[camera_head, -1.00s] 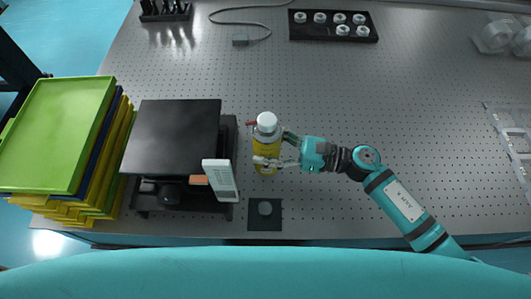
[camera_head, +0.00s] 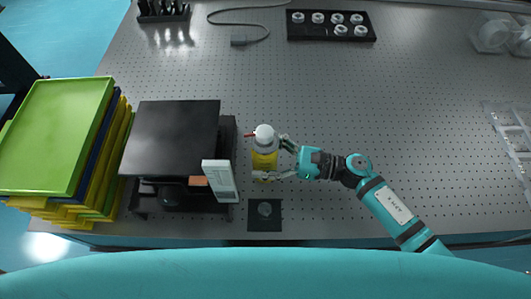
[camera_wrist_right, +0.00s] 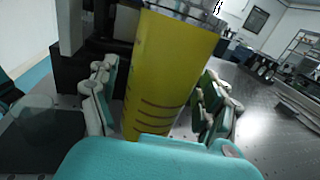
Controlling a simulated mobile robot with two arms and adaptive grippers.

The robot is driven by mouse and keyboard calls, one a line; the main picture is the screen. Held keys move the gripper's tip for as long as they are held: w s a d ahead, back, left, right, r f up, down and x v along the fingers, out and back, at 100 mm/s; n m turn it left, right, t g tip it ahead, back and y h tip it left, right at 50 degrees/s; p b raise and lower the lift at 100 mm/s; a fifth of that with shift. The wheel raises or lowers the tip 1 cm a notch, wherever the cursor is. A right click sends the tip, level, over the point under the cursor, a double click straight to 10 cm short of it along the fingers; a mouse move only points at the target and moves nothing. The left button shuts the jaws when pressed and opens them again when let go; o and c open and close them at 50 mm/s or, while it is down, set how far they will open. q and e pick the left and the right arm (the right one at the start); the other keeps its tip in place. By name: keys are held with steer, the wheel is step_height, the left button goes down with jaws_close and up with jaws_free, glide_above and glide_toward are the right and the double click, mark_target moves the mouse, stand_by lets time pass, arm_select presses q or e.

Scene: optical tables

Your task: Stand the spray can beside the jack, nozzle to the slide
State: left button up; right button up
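The spray can (camera_head: 264,160) is yellow with a white top and a red nozzle (camera_head: 250,134) pointing left. It stands about upright on the perforated table, just right of a black flat-topped device (camera_head: 178,135) with a pale panel (camera_head: 220,180); I cannot tell which part is the jack or the slide. My right gripper (camera_head: 275,160) reaches in from the right, fingers on either side of the can. In the right wrist view the can (camera_wrist_right: 168,75) is between the fingers (camera_wrist_right: 160,105), with small gaps beside it. My left gripper is out of view.
A dark square plate with a disc (camera_head: 265,225) lies below the can near the front edge. Stacked trays (camera_head: 55,135) are at the left. A black holder with white round parts (camera_head: 330,36) and a cable (camera_head: 236,22) are at the back.

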steer(key=d+b, duration=0.1)
steer(key=d, duration=0.2)
steer(key=s+d+b, duration=0.1)
steer(key=d, duration=0.3)
steer(key=s+d+b, duration=0.1)
steer(key=d, duration=0.2)
steer(key=shift+d, duration=0.3)
steer(key=shift+s+d+r, duration=0.15)
steer(key=shift+s+d, duration=0.05)
steer(key=shift+d, duration=0.4)
stand_by(1.4)
